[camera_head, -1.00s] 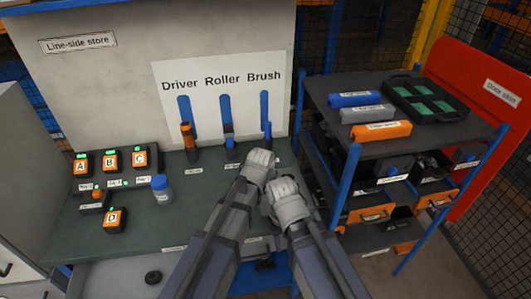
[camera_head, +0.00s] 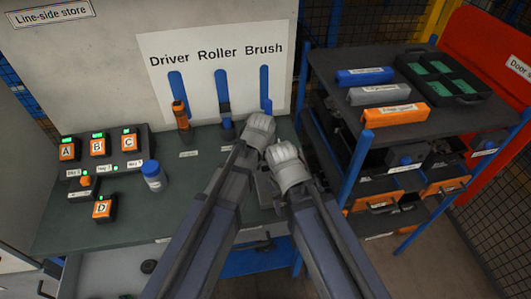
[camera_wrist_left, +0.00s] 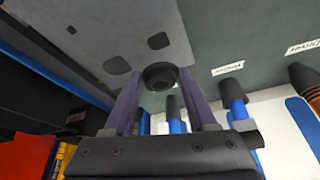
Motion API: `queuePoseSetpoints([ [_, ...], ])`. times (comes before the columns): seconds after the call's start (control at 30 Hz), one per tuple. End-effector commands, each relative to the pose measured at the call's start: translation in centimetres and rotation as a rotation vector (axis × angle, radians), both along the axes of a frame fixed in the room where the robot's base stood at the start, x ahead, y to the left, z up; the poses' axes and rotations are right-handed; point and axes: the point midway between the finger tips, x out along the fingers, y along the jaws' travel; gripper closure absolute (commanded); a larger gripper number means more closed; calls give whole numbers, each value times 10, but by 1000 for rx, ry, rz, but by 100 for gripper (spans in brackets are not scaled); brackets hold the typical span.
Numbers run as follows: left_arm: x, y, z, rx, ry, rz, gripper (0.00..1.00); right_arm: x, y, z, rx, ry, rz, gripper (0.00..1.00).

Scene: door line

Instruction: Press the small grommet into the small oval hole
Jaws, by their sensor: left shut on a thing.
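A small black round grommet (camera_wrist_left: 160,76) is held between the two fingertips of my left gripper (camera_wrist_left: 160,92), as the left wrist view shows. Just beyond it is a blue-grey panel (camera_wrist_left: 95,50) with several dark openings. A dark oval opening (camera_wrist_left: 158,41) shows near the grommet, and a smaller one (camera_wrist_left: 71,30) lies to the left. I cannot tell whether the grommet touches the panel. In the head view my left gripper (camera_head: 260,125) is over the right part of the bench, its fingers hidden. My right gripper (camera_head: 283,158) is close beside it, its fingers also hidden.
A dark shelf cart (camera_head: 335,90) stands close on the right. A red panel (camera_head: 490,80) is behind it.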

Motion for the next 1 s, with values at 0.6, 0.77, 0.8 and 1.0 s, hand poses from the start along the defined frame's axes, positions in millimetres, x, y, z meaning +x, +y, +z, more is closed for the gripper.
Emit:
queuePoseSetpoints([
  [0.6,0,0,-46,0,0,0,100,0,0,-46,0,0,0,50],
  [0.77,0,0,-45,0,0,0,100,0,0,-45,0,0,0,50],
  [0.8,0,0,-45,0,0,0,100,0,0,-45,0,0,0,50],
  [1.0,0,0,-45,0,0,0,100,0,0,-45,0,0,0,50],
])
